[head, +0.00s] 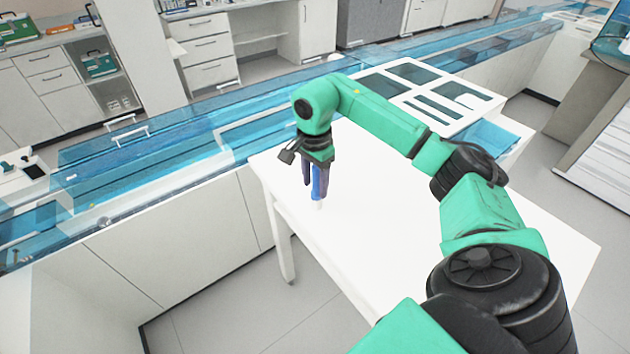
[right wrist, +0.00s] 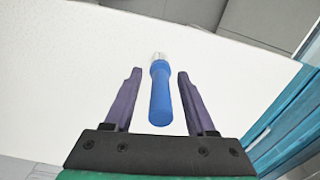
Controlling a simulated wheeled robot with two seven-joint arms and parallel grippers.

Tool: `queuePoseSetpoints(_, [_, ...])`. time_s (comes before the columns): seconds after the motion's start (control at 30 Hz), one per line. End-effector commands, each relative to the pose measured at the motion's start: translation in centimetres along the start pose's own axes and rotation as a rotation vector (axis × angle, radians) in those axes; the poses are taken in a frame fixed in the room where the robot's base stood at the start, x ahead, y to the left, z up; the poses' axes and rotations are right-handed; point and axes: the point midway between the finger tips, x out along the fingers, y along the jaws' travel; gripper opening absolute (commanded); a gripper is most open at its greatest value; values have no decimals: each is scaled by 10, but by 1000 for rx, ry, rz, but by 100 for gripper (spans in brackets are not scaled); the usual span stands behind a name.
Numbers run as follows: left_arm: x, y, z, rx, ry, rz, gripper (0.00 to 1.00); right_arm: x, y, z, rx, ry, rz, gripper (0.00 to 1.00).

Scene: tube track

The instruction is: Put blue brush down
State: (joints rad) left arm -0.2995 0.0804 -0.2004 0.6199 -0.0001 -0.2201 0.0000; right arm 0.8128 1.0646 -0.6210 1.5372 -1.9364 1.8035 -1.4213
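The blue brush (head: 317,184) has a blue handle and a pale tip, and it shows at the left part of the white table (head: 400,215). My right gripper (head: 313,190) points down over the table with the brush between its fingers. In the right wrist view the brush (right wrist: 160,95) lies between the two dark fingers, with a clear gap on each side. The right gripper (right wrist: 159,72) is open. The brush's pale tip points away from the wrist; I cannot tell whether it touches the table. My left gripper is not in view.
A white panel with dark openings (head: 485,98) and a blue bin (head: 490,138) are at the table's back right. A counter with blue transparent covers (head: 150,165) runs behind and left of the table. The table's front and middle are bare.

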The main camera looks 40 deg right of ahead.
Motion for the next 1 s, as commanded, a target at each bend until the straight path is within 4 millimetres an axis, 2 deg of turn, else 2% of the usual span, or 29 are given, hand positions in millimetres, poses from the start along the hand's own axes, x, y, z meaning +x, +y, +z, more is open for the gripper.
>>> queuePoseSetpoints(0.17, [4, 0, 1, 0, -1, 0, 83, -9, -1, 0, 0, 0, -4, 56])
queuePoseSetpoints(0.27, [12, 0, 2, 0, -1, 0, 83, -26, -1, 0, 0, 1, -8, 56])
queuePoseSetpoints(0.37, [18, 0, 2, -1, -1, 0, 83, -51, -2, 0, -1, 0, -8, 56])
queuePoseSetpoints(0.47, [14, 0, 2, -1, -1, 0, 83, -80, -1, 0, 1, 1, -8, 56])
queuePoseSetpoints(0.5, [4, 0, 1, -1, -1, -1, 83, -94, -1, -1, 1, 3, -6, 56])
queuePoseSetpoints(0.6, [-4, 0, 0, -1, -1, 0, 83, -112, -1, -1, 1, 2, -4, 56])
queuePoseSetpoints(0.73, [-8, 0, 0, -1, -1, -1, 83, -123, 0, 0, 0, 1, -1, 56])
queuePoseSetpoints(1.0, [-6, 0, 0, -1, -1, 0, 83, -122, 0, 0, 0, -1, 0, 56])
